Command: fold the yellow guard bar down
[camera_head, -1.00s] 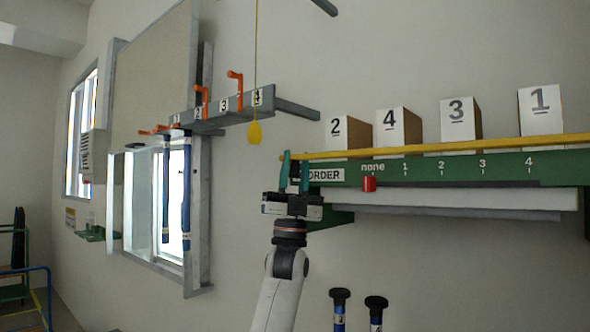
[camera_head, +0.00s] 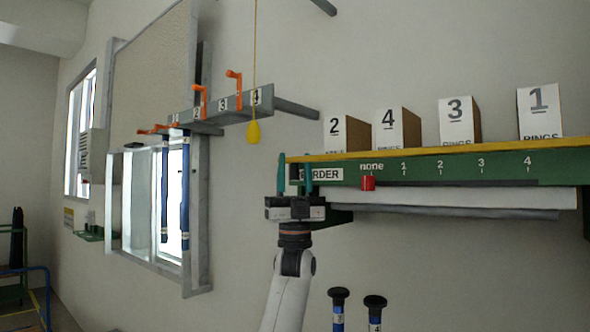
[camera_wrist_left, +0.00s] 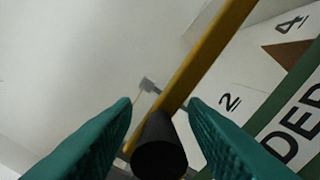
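The yellow guard bar (camera_head: 440,150) runs along the front of the green shelf (camera_head: 450,168), low against its top edge and in front of the foot of the number boxes. Its black end grip (camera_wrist_left: 160,147) lies between the fingers of my left gripper (camera_head: 294,176) in the left wrist view, with the yellow bar (camera_wrist_left: 205,55) running away behind it. The left gripper is open, with a gap on both sides of the grip. My right gripper is not in view.
White boxes numbered 2 (camera_head: 340,135), 4 (camera_head: 392,130), 3 (camera_head: 457,120) and 1 (camera_head: 540,112) stand on the shelf. A red marker (camera_head: 368,183) sits under "none". A yellow pull cord (camera_head: 254,133) hangs left. Blue rods (camera_head: 186,205) hang from a grey rack (camera_head: 225,107).

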